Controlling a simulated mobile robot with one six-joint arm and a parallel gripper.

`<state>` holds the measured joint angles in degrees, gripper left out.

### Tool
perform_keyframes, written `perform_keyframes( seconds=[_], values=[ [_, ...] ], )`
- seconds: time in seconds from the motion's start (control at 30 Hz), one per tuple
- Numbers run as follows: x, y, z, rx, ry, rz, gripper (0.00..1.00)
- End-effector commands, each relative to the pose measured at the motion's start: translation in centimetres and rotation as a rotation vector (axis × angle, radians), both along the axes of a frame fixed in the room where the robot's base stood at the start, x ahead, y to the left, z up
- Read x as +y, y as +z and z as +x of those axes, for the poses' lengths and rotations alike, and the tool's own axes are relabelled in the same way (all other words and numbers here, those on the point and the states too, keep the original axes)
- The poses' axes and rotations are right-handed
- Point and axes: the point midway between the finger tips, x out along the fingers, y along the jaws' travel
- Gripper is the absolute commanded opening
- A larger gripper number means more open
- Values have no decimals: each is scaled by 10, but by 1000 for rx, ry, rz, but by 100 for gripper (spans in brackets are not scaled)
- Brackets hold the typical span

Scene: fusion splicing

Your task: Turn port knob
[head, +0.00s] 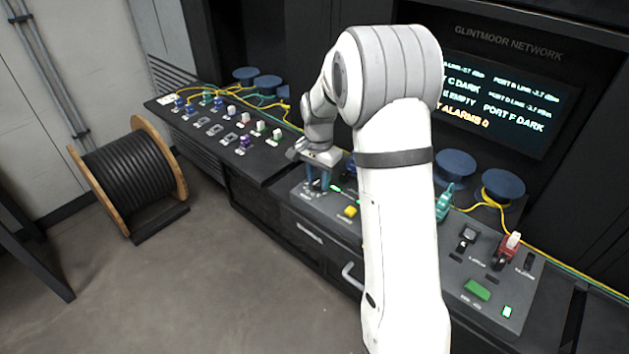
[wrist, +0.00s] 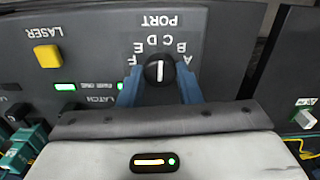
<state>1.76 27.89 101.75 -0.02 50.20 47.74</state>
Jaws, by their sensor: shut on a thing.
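The port knob (wrist: 159,70) is a round black dial with a white pointer line. It sits on a dark panel under upside-down lettering PORT and an arc of letters A to F. In the wrist view the white line stands upright in the picture, pointing near the middle letters; I cannot tell which one exactly. My gripper (wrist: 160,88) has its blue fingers on either side of the knob, shut on it.
A yellow LASER button (wrist: 48,56) is beside the knob; it also shows in the head view (head: 351,211). Green lights glow near it. A teal connector (wrist: 24,150) is at the wrist view's lower left. A connector board (head: 225,128) stands left of the panel.

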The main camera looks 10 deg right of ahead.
Motion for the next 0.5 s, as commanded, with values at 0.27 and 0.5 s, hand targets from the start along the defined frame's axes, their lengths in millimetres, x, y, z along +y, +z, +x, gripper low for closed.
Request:
perform_keyframes(
  seconds=[0.27, 0.5],
  values=[
    [1, -5, -5, 18, -146, 1, 8],
    [1, -5, -4, 18, -201, 0, 8]
  ],
)
